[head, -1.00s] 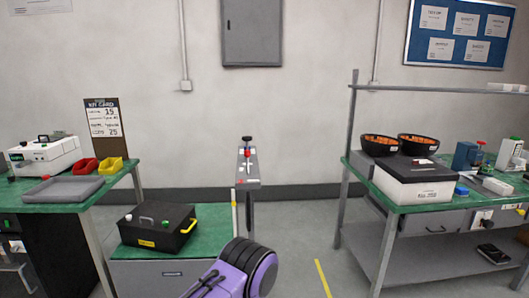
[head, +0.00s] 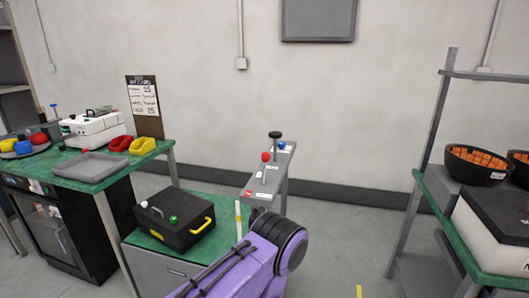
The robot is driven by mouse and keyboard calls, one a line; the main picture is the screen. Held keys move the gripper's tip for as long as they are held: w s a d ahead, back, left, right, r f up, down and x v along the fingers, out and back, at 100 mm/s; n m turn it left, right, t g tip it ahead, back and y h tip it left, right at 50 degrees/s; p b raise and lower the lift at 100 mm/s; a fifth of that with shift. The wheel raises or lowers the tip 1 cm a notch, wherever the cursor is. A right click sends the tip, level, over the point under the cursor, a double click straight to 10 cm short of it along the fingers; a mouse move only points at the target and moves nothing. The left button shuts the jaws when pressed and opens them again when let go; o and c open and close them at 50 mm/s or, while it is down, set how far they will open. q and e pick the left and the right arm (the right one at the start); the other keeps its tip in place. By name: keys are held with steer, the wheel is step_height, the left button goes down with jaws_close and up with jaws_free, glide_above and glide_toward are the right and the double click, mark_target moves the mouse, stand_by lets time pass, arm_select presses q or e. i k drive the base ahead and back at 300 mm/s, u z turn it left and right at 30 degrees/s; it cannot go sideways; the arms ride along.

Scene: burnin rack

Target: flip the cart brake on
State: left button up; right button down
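A cart (head: 160,262) with a green top and grey body stands at the lower middle left. A narrow grey panel (head: 268,178) beside it carries a red-knobbed lever (head: 265,158), a black-knobbed lever (head: 275,136) and a small blue knob (head: 281,145). All stand up from the panel; the labels are too small to read, so I cannot tell which one is the brake. A purple and black link of my arm covers the area below the panel. Neither gripper is in view.
A black box (head: 183,236) with a yellow handle sits on the cart. A green bench (head: 60,166) with a grey tray (head: 91,169) is at left. A shelved bench (head: 447,222) with black bowls (head: 476,164) is at right. Open floor (head: 345,225) lies between.

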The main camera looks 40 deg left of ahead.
mark_target(266, 156)
steer(key=u, duration=0.95)
steer(key=i, duration=1)
steer(key=u, duration=1.1)
